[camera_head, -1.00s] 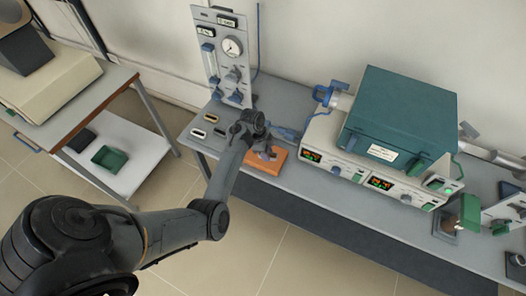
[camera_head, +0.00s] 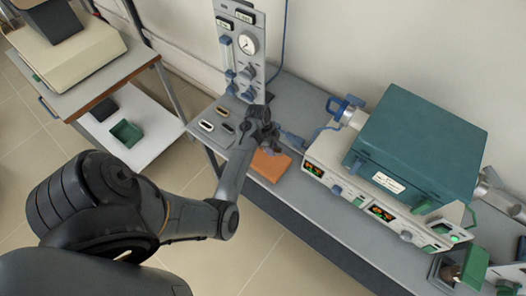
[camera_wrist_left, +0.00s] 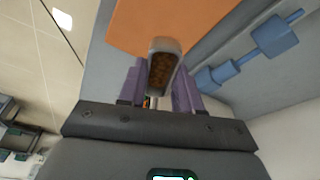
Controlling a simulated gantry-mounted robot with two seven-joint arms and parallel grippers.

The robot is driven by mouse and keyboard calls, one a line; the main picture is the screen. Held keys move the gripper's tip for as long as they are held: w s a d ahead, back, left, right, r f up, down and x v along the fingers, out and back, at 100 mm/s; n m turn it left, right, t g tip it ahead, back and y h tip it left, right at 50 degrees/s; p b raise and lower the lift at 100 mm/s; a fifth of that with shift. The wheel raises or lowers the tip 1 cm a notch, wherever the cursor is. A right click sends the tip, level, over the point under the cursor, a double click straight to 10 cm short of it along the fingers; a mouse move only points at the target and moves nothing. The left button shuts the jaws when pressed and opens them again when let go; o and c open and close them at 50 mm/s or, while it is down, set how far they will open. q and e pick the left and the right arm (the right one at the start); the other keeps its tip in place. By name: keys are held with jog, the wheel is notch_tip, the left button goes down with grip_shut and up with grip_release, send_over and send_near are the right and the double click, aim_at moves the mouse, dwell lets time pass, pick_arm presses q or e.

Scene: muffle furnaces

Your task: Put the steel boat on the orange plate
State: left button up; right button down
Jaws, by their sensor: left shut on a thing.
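My left gripper (camera_head: 272,149) is over the bench by the far edge of the orange plate (camera_head: 268,167). In the left wrist view, the purple fingers of the left gripper (camera_wrist_left: 160,88) are shut on the steel boat (camera_wrist_left: 164,46), a narrow metal trough with brown, grainy contents. The orange plate (camera_wrist_left: 190,18) lies just beyond the boat there, and the boat's tip overlaps it in the picture. I cannot tell whether the boat touches the plate. In the head view the gripper hides the boat. My right gripper is not in view.
Several other boats, including a pale one (camera_head: 207,126), lie on the bench left of the plate. A gauge panel (camera_head: 240,48) stands behind. A teal-topped furnace (camera_head: 420,140) stands to the right. Blue fittings (camera_wrist_left: 265,38) lie close beside the gripper.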

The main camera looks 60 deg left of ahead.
aim_at(264, 156)
pick_arm(q)
jog(key=s+a+f, duration=0.2)
jog(key=a, duration=0.1)
jog(key=shift+s+a+f, duration=0.1)
jog(key=shift+s+f, duration=0.05)
jog(key=shift+f, duration=2)
jog(key=shift+f, duration=0.1)
jog(key=shift+f+b, duration=0.15)
jog(key=shift+b, duration=0.15)
jog(key=o, duration=0.9)
jog(key=shift+o, duration=0.8)
jog(key=shift+f, duration=0.1)
